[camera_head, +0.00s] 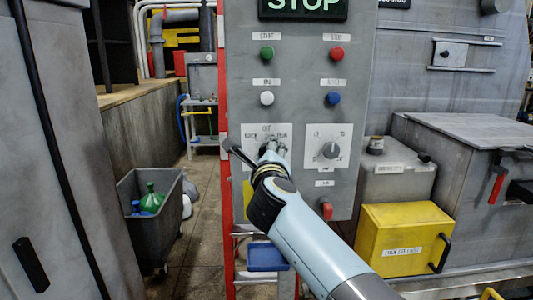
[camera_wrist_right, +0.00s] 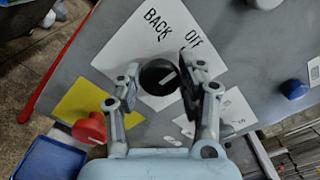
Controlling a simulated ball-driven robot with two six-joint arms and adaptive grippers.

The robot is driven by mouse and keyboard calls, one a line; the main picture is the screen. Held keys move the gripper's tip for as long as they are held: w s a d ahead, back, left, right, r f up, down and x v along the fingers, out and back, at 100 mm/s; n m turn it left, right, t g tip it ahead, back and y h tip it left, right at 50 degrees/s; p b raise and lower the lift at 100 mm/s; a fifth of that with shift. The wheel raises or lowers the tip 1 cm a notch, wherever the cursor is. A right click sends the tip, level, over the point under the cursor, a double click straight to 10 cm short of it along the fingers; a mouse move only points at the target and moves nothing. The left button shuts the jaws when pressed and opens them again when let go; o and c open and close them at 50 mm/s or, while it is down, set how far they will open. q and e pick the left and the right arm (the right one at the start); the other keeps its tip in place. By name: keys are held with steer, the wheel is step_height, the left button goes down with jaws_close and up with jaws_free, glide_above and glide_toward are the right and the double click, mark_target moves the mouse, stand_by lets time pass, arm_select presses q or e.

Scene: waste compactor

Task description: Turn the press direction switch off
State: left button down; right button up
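The press direction switch is a round black knob (camera_wrist_right: 157,77) with a pale mark, on a white plate (camera_wrist_right: 118,50) lettered BACK and OFF in the right wrist view. A third label is hidden, and I cannot tell which label the mark points at. My right gripper (camera_wrist_right: 160,84) is open, with one finger on each side of the knob. Whether the fingers touch it is unclear. In the head view my right gripper (camera_head: 268,148) is at the panel's left white plate (camera_head: 249,133) and covers most of the knob. My left gripper is out of view.
The grey panel (camera_head: 300,115) also carries green, red, white and blue buttons and a second dial (camera_head: 330,150) to the right. A red knob (camera_wrist_right: 90,128) on a yellow plate sits close to my right gripper. A yellow box (camera_head: 400,240) stands at lower right.

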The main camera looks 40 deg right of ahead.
steer(key=o, duration=0.4)
steer(key=v, duration=0.7)
steer(key=shift+s, duration=0.25)
steer(key=shift+a, duration=0.15)
